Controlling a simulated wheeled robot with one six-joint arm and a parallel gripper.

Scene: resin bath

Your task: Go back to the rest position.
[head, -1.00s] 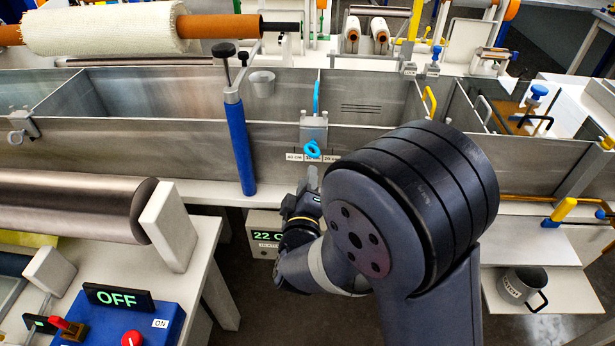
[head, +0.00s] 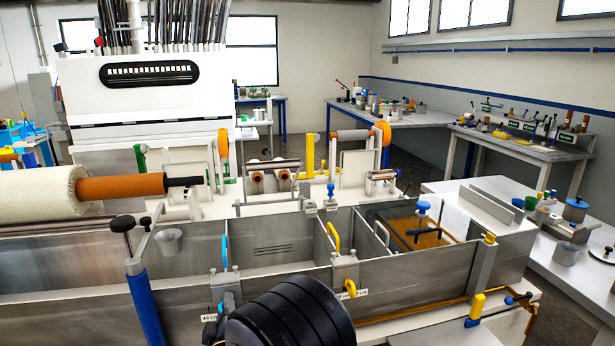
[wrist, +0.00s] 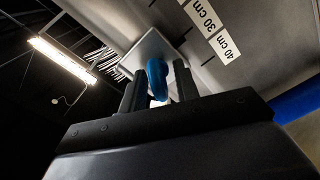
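My gripper (wrist: 157,92) shows in the wrist view with its two dark fingers apart. A blue ring handle (wrist: 157,74) on a pale plate (wrist: 150,50) appears between or just beyond the fingers. I cannot tell whether they touch it. The gap looks wider than the handle, so the gripper seems open. In the head view a large black joint of my arm (head: 290,315) fills the bottom middle. The gripper is hidden or cut off there, beside the front wall of the metal bath (head: 180,295).
The bath has dividers with a blue handle (head: 225,252) and a yellow handle (head: 337,240). A blue post (head: 146,308) stands at its front left. A fabric roll (head: 40,195) lies at left. A white bench (head: 570,255) stands at right. A cm scale (wrist: 211,28) is close to my gripper.

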